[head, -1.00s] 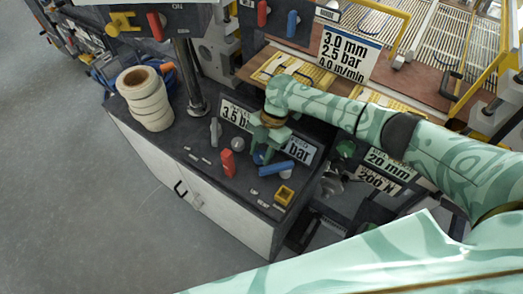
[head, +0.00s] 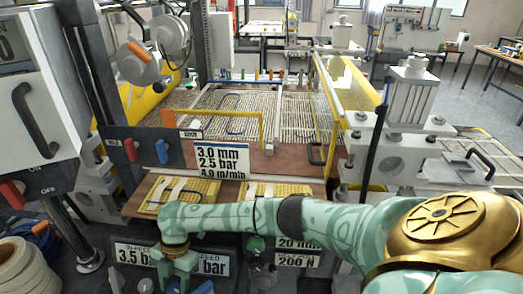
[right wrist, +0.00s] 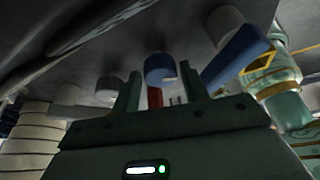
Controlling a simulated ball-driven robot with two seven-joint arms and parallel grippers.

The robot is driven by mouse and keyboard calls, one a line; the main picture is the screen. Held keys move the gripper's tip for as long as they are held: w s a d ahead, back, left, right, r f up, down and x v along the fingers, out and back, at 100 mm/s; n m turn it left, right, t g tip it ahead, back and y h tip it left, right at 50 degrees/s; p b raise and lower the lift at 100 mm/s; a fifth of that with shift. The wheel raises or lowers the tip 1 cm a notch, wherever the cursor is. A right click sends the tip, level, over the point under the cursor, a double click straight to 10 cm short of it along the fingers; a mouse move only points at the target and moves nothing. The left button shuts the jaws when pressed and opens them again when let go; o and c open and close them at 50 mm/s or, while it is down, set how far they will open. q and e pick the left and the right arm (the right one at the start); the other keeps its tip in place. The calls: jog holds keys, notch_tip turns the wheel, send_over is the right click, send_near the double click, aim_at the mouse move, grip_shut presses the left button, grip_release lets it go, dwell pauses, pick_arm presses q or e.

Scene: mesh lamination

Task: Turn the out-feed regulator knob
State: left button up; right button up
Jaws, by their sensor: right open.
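In the right wrist view a round blue knob (right wrist: 160,68) with a pale mark lies between the fingertips of my right gripper (right wrist: 162,90). It appears to be the out-feed regulator knob. The fingers are open, one on each side of it; whether they touch it I cannot tell. In the head view my right gripper (head: 177,284) points down at the lower edge, in front of the partly hidden out-feed label (head: 214,265). The knob is not clear there. My left gripper is not in view.
A blue lever (right wrist: 236,57) is close right of the knob in the wrist view, and a grey knob (right wrist: 107,90) is left. In the head view, the in-feed label (head: 132,255) stands left of my gripper. White rolls (head: 22,268) lie at lower left.

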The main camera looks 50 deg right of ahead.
jog(key=m, duration=0.1)
jog(key=m+t+p, duration=0.1)
jog(key=m, duration=0.1)
jog(key=shift+s+d+r, duration=0.1)
jog(key=shift+s+r, duration=0.1)
jog(key=m, duration=0.2)
jog(key=m+t+p, duration=0.1)
jog(key=m, duration=0.1)
jog(key=shift+s+t+y, duration=0.1)
jog(key=shift+t+y, duration=0.2)
jog(key=s+d+r+m+p, duration=0.1)
jog(key=d+r+p, duration=0.4)
jog(key=r, duration=0.9)
jog(key=s+a+f+t+b, duration=0.1)
jog(key=s+a+t+b, duration=0.1)
jog(key=s+a+t, duration=0.4)
jog(key=s+d+f+m+h, duration=0.4)
jog(key=s+d+m+h, duration=0.35)
jog(key=d, duration=0.45)
jog(key=s+f+g+b, duration=0.1)
jog(key=s+f, duration=0.3)
jog(key=f, duration=0.8)
jog(key=s+f+g+y+b, duration=0.1)
jog(key=s+f, duration=0.3)
jog(key=f, duration=0.8)
jog(key=shift+d+f+m+g+b, duration=0.2)
jog(key=shift+f+m+g+b, duration=0.15)
jog(key=shift+b, duration=0.45)
jog(key=shift+r, duration=0.1)
